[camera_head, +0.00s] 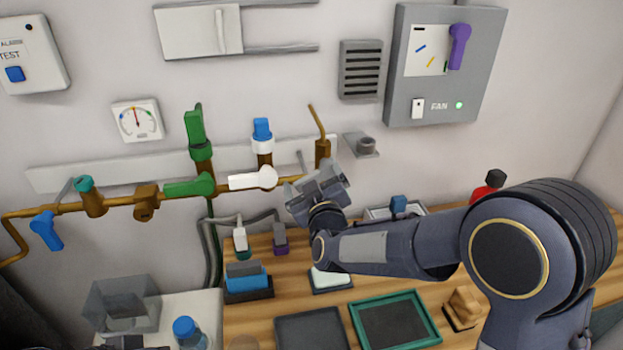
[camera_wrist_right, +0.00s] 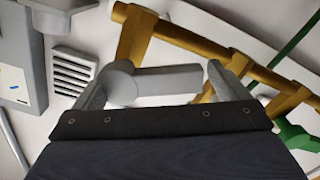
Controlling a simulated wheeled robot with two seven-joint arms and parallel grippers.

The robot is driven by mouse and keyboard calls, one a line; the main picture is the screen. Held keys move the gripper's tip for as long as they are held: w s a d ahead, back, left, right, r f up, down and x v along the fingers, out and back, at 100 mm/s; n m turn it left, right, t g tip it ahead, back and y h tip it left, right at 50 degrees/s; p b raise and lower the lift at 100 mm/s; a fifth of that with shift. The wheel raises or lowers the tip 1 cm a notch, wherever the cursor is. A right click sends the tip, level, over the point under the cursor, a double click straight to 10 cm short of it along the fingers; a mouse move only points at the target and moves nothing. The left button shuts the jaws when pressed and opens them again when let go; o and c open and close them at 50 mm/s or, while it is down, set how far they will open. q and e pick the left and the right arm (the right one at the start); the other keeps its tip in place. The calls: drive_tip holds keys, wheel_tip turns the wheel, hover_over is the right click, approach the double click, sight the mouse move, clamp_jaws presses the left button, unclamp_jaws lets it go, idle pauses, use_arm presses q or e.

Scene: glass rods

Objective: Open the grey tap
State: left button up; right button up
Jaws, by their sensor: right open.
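The grey tap (camera_wrist_right: 155,80) shows in the right wrist view as a round hub with a straight grey lever. It sits by the right end of the brass pipe (camera_wrist_right: 190,40). My right gripper (camera_head: 318,178) is at the wall in front of this tap and hides most of it in the head view. In the right wrist view its two fingers stand apart, one on each side of the tap, with the lever lying across the gap. I cannot tell whether a finger touches it. My left gripper is not clearly visible.
Left along the pipe are a white lever (camera_head: 253,180), a green lever (camera_head: 190,187) and a blue lever (camera_head: 46,230). A small wall shelf (camera_head: 361,146) is right of the gripper. Below, the wooden bench (camera_head: 290,295) holds trays and blocks. A fan box (camera_head: 400,85) hangs upper right.

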drive_tip(key=s+d+b, duration=0.1)
drive_tip(key=s, duration=0.6)
drive_tip(key=shift+s+d, duration=0.25)
idle(0.8)
